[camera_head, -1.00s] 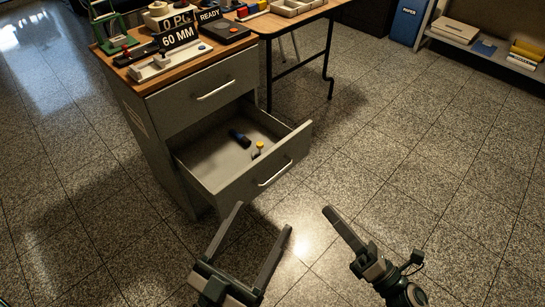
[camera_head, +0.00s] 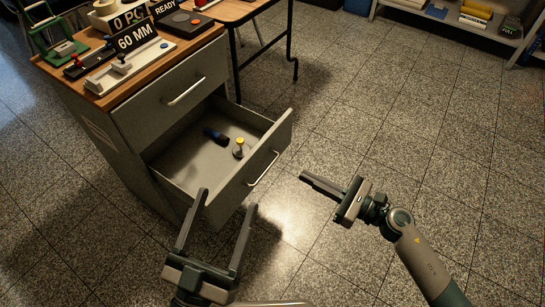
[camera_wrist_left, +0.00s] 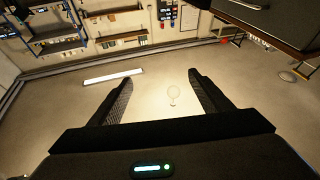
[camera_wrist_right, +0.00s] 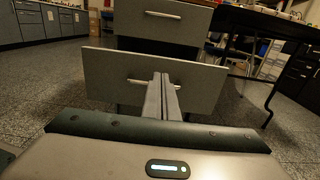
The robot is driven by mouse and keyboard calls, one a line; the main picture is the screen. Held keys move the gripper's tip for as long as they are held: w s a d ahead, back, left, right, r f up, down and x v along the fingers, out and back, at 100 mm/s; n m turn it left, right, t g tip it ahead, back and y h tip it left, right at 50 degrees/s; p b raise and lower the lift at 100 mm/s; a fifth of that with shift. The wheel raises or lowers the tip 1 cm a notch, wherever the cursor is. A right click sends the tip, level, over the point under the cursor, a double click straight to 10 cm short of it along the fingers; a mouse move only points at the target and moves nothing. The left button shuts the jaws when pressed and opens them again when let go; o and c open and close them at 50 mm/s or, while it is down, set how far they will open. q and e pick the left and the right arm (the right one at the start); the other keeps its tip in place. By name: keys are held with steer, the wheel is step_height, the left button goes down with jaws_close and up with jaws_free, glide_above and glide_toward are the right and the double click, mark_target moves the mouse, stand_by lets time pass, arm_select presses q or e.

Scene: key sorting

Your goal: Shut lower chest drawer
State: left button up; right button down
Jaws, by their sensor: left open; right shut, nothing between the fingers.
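The grey lower drawer (camera_head: 214,186) of the chest (camera_head: 128,150) stands pulled out in the head view. A dark blue object (camera_head: 215,136) and a yellow-topped object (camera_head: 239,148) lie inside it. My right gripper (camera_head: 303,175) is shut and empty, right of the drawer front and apart from it in the head view. In the right wrist view its fingers (camera_wrist_right: 163,78) point at the drawer front (camera_wrist_right: 200,88) and overlap the handle (camera_wrist_right: 135,82); contact cannot be told. My left gripper (camera_head: 228,198) is open and empty, in front of the drawer's near corner.
The upper drawer (camera_head: 175,95) is shut. The chest top holds a 60 MM sign (camera_head: 136,35), a green stand (camera_head: 58,45) and a white fixture (camera_head: 130,68). A table (camera_head: 235,10) with black legs stands behind. The floor to the right is clear.

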steer(key=shift+a, duration=0.1)
glide_toward(257, 151)
steer(key=x, duration=0.5)
steer(key=shift+r+p, duration=0.1)
steer(key=shift+p, duration=0.2)
steer(key=shift+w+a, duration=0.4)
steer(key=shift+a, duration=0.15)
arm_select(q)
steer(key=shift+w+f+g, duration=0.25)
steer(key=shift+f+g, duration=0.05)
steer(key=shift+f, duration=0.2)
steer(key=shift+w+f+g, duration=0.25)
steer(key=shift+f+g, duration=0.05)
steer(key=shift+f, duration=0.15)
